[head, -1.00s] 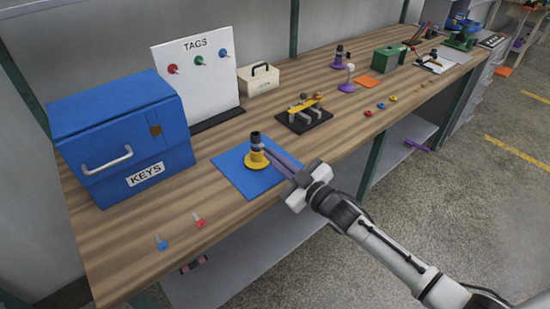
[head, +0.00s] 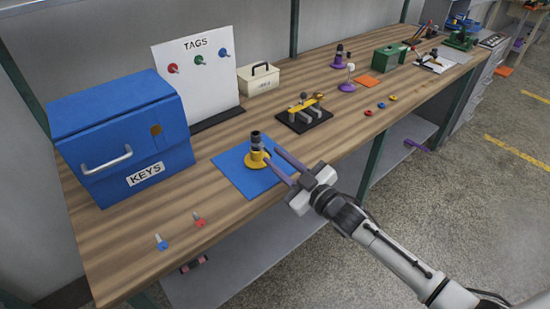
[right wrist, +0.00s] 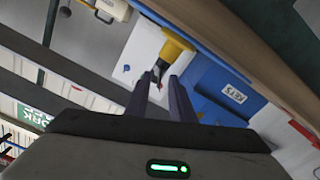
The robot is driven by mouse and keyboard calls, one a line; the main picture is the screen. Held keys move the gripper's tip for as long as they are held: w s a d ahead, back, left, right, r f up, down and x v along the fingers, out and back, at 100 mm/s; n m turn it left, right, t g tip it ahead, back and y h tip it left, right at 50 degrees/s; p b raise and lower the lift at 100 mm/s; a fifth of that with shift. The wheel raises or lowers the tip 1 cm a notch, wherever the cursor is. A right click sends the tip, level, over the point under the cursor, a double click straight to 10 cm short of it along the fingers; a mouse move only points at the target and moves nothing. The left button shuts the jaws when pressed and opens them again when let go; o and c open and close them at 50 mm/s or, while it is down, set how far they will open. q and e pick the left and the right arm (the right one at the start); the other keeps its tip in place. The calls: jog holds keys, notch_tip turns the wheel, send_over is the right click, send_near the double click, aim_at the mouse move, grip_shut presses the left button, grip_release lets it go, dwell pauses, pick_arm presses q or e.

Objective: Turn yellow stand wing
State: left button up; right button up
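The yellow stand (head: 257,160) has a round yellow base and a dark upper part, and stands upright on a blue mat (head: 232,170). In the right wrist view its yellow body (right wrist: 178,46) lies just beyond my fingertips. My right gripper (head: 271,156) is open at the stand's right side, its two purple-grey fingers apart. The right wrist view shows the open fingers (right wrist: 161,78) with a small dark and silver part (right wrist: 156,72) near their tips. I cannot tell whether this part is the wing or whether a finger touches it. My left gripper is not in view.
A blue KEYS box (head: 122,135) stands left of the mat, and a white TAGS board (head: 194,75) behind it. A black rack (head: 304,115) is behind the stand to the right.

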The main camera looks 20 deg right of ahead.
jog(key=v, duration=0.9)
jog(key=s+a+f+m+g+h, duration=0.2)
jog(key=s+a+f+m+g, duration=0.1)
jog(key=s+f, duration=0.7)
jog(key=s+a+f+m+g+h, duration=0.1)
jog(key=s+a+f+m+g, duration=0.2)
jog(key=s+f, duration=0.8)
jog(key=s+g, duration=0.2)
jog(key=s, duration=0.1)
jog(key=shift+a+f+m+g+h, duration=0.25)
jog(key=shift+f+m+g+h, duration=0.05)
jog(key=shift+h, duration=0.1)
